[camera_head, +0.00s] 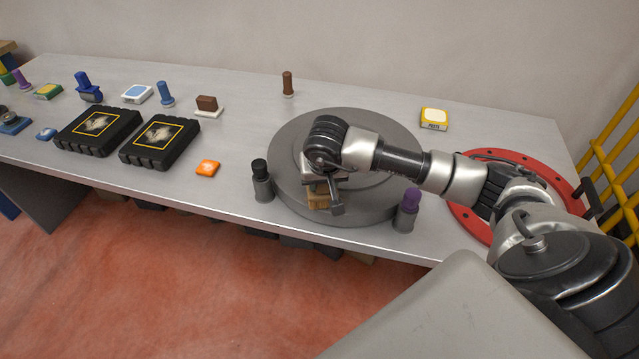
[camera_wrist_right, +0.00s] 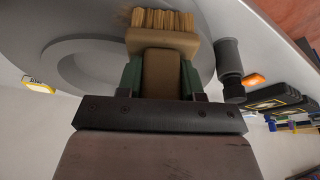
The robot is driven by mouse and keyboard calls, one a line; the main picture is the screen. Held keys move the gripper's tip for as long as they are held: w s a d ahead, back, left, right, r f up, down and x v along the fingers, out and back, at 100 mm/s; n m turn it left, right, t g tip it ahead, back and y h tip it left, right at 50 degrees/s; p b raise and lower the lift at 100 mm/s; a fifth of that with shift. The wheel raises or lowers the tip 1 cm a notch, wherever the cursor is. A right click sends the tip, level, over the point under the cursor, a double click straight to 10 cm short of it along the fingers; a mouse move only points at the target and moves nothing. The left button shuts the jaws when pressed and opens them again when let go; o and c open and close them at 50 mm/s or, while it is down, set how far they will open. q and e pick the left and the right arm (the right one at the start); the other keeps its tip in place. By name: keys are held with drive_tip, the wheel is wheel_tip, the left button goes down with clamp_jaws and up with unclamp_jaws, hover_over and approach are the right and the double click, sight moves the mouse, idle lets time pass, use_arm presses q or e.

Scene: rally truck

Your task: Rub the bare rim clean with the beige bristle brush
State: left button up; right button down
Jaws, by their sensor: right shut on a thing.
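The bare rim (camera_head: 392,128) is a grey round disc with a raised ring, lying flat on the bench; it also fills the upper part of the right wrist view (camera_wrist_right: 85,60). My right gripper (camera_head: 322,184) is over the front left part of the rim. It is shut on the beige bristle brush (camera_head: 318,201), whose block (camera_wrist_right: 162,42) sits between the green fingers with the tan bristles pointing away from the gripper. I cannot tell whether the bristles touch the rim. My wrist hides part of the rim. My left gripper is not in view.
A black-capped grey bottle (camera_head: 261,182) and a purple-capped one (camera_head: 407,210) stand at the rim's front edge. A red ring (camera_head: 560,190) lies right, under my arm. Two black cases (camera_head: 160,140), an orange block (camera_head: 208,168) and a yellow tin (camera_head: 434,118) stand around.

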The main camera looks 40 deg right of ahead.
drive_tip(key=shift+w+d+f+b, duration=0.2)
drive_tip(key=shift+w+d+b, duration=0.45)
drive_tip(key=shift+w+d, duration=0.25)
drive_tip(key=shift+d+r, duration=0.1)
drive_tip(key=shift+d, duration=0.1)
drive_tip(key=shift+s+d+r, duration=0.1)
drive_tip(key=shift+s+r, duration=0.05)
drive_tip(key=shift+s, duration=0.05)
drive_tip(key=shift+s+d, duration=0.5)
drive_tip(key=shift+d, duration=0.1)
drive_tip(key=shift+s+a, duration=0.25)
drive_tip(key=shift+a, duration=0.05)
drive_tip(key=shift+s+a, duration=1)
drive_tip(key=shift+a, duration=0.25)
drive_tip(key=shift+r+p, duration=1.7)
drive_tip(key=shift+r, duration=1.3)
